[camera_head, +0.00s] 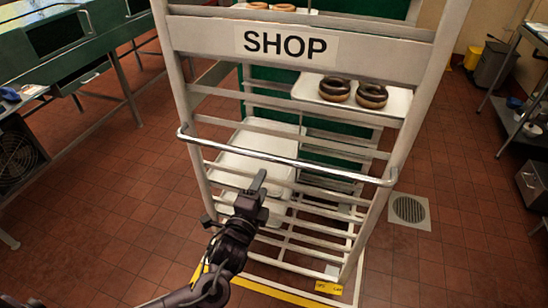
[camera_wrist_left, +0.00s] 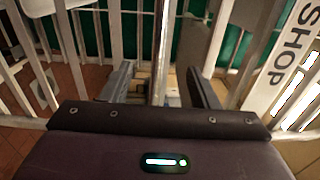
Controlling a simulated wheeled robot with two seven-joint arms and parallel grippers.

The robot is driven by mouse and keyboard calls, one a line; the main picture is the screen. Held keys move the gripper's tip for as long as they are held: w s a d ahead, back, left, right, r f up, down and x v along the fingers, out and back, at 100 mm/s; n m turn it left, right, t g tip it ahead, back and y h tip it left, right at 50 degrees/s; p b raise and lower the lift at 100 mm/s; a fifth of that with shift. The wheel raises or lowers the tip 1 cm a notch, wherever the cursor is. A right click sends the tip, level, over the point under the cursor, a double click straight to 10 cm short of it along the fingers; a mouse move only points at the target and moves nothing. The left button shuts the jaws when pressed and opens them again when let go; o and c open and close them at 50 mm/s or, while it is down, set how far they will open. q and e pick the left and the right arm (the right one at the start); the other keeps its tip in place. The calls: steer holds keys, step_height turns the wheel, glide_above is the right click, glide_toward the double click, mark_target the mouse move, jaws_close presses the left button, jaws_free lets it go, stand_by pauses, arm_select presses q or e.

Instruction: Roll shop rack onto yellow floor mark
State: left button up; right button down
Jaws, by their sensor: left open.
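The white shop rack (camera_head: 185,60) stands upright in the middle of the head view, with a SHOP sign (camera_head: 285,44) and a chrome handle bar (camera_head: 335,172) across its front. A yellow floor mark (camera_head: 275,291) shows as a stripe at the rack's near foot; the rest is hidden. My left gripper (camera_head: 258,186) is open in front of the rack, close to the handle bar. In the left wrist view a metal bar (camera_wrist_left: 162,50) runs between the open left fingers (camera_wrist_left: 160,88); I cannot tell whether they touch it. My right gripper is not in view.
A tray (camera_head: 391,100) with chocolate doughnuts (camera_head: 371,94) sits high in the rack; an empty tray (camera_head: 256,148) sits lower. A green machine (camera_head: 62,40) stands left, a metal table (camera_head: 538,36) right. A drain (camera_head: 409,209) lies in the open tiled floor.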

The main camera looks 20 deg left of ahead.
mark_target(274, 160)
arm_select(q)
steer(key=w+b, duration=0.1)
steer(key=w, duration=0.2)
steer(key=w+b, duration=0.2)
steer(key=w, duration=0.2)
steer(key=w+b, duration=0.1)
steer(key=w, duration=0.3)
steer(key=shift+d, duration=0.25)
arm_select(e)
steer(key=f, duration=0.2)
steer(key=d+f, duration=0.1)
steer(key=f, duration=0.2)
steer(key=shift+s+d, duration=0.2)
arm_select(q)
steer(key=shift+s+f, duration=0.1)
jaws_close()
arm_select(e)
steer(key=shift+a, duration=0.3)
